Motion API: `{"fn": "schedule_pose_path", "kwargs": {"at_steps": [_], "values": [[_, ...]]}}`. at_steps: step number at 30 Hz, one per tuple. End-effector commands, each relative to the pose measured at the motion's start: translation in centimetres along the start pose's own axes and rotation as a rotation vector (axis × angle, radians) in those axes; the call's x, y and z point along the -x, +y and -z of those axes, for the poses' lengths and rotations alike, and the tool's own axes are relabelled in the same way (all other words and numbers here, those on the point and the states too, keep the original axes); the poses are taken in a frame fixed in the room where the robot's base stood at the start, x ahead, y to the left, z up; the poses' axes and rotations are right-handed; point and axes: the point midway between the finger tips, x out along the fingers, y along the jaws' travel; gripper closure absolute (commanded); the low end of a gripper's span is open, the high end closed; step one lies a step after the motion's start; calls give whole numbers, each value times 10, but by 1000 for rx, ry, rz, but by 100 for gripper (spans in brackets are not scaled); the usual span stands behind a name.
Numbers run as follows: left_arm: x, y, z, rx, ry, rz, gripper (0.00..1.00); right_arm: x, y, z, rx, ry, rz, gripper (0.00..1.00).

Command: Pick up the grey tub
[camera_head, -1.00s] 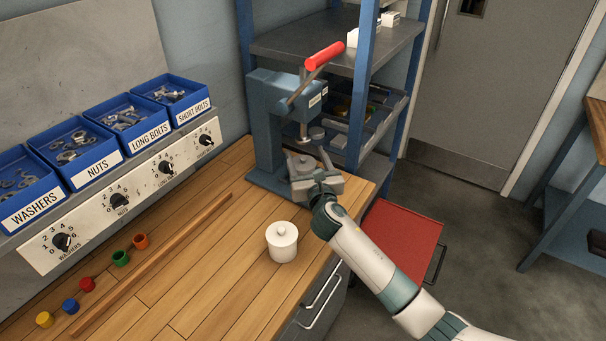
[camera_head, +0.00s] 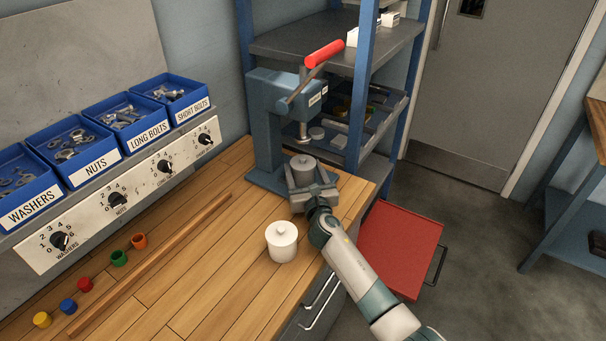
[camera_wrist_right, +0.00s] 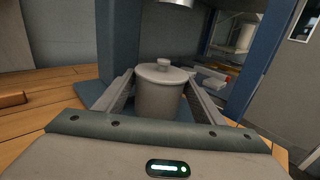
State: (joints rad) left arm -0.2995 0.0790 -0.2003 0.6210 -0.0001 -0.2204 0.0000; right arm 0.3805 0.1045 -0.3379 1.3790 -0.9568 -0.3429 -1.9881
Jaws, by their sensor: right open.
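The grey tub (camera_head: 303,170), a round lidded pot with a knob, stands upright on the base of the blue press. It also shows in the right wrist view (camera_wrist_right: 160,95). My right gripper (camera_head: 305,186) is open, with one finger on each side of the tub. In the wrist view the fingers (camera_wrist_right: 160,92) reach alongside the tub, with the far side of the tub hidden. I cannot tell whether they touch it. My left gripper is not in view.
The blue press (camera_head: 267,130) stands around the tub, its ram just above the lid. A white lidded tub (camera_head: 282,243) stands on the bench nearer me. Several small coloured cups and a wooden strip (camera_head: 155,262) lie left.

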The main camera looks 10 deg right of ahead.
Motion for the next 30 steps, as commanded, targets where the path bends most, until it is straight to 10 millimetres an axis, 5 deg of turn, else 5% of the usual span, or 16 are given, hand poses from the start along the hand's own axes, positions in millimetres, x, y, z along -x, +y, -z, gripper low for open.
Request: {"fn": "schedule_pose_path", "kwargs": {"at_steps": [18, 30], "values": [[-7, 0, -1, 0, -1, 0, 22, -48, 0, 0, 0, 0, 1, 37], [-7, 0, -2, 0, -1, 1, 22, -50, 0, 0, 0, 0, 0, 37]]}}
